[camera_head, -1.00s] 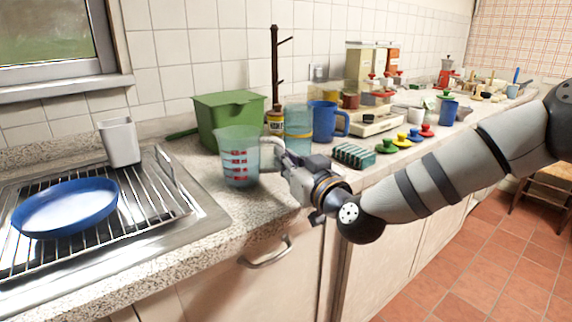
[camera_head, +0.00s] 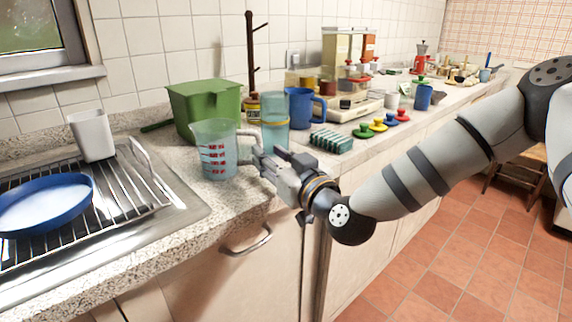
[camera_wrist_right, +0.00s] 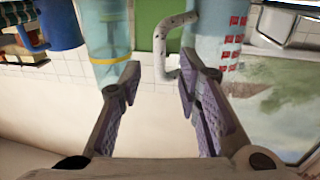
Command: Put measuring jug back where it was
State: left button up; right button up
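The measuring jug (camera_head: 213,158) is clear bluish plastic with red markings. It stands upright on the counter in front of the green bin, its handle towards my right gripper (camera_head: 268,158). In the right wrist view, the jug (camera_wrist_right: 218,42) is at the top right and its pale handle (camera_wrist_right: 160,45) lies just ahead of the spread fingertips of my right gripper (camera_wrist_right: 163,74). The fingers are apart with a gap between them; whether one touches the handle I cannot tell. My left gripper is not in view.
A clear blue tumbler (camera_head: 274,130) with a yellow band and a blue mug (camera_head: 303,108) stand close behind the gripper. A green bin (camera_head: 205,103) is behind the jug. A green-topped sponge block (camera_head: 331,141) lies to the right. The sink rack (camera_head: 130,205) is left.

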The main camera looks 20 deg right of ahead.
jog(key=s+d+p, duration=0.1)
jog(key=s, duration=0.7)
jog(key=s+a+f+g, duration=0.2)
jog(key=s+f+g, duration=0.4)
jog(key=f, duration=0.5)
jog(key=s+a+f+g, duration=0.25)
jog(key=s+f, duration=0.45)
jog(key=f, duration=0.4)
jog(key=s+d+f+g+h, duration=0.1)
jog(key=s+f+g, duration=0.3)
jog(key=s, duration=0.6)
jog(key=s+d+f+m+g+h, duration=0.1)
jog(key=s+d+f+g, duration=0.2)
jog(key=s, duration=0.7)
jog(key=s+d+f+m+g+h, duration=0.1)
jog(key=s+d+f+g, duration=0.2)
jog(key=s, duration=0.6)
notch_tip(320, 180, down, 2)
jog(key=shift+s+f+g, duration=0.25)
jog(key=shift+s+g, duration=0.15)
jog(key=shift+g, duration=0.55)
